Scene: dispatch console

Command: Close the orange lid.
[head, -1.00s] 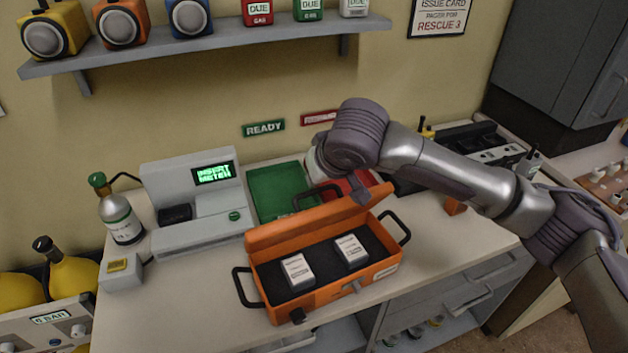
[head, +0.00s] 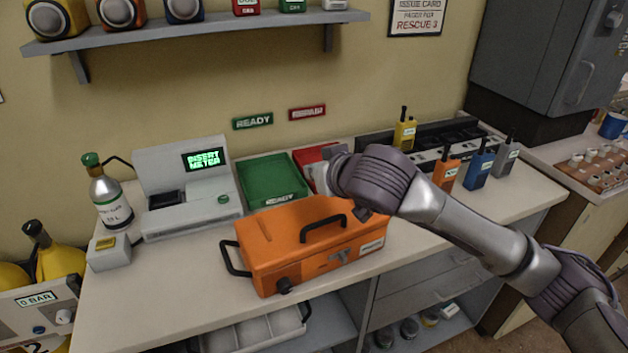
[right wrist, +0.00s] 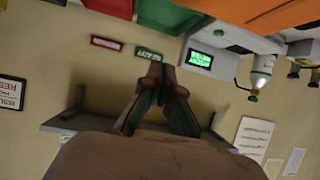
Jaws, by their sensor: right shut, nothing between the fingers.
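The orange lid (head: 285,222) lies down flat over the orange case (head: 318,264) on the counter, and the case's inside is hidden. A black handle (head: 323,229) stands on the lid. My right gripper (right wrist: 161,72) is shut and empty, its fingers together in the right wrist view. In the head view my right arm comes in from the right, and its wrist is just behind and above the case's right end, mostly hiding the gripper. An orange surface (right wrist: 228,32), likely the case, shows at the top of the right wrist view. My left gripper is not in view.
A green tray (head: 262,182) and a red tray (head: 309,155) sit behind the case. A grey meter station (head: 185,205) and a gas cylinder (head: 110,200) stand left. Several radios (head: 479,168) stand at the right. Bare counter (head: 190,275) lies left of the case.

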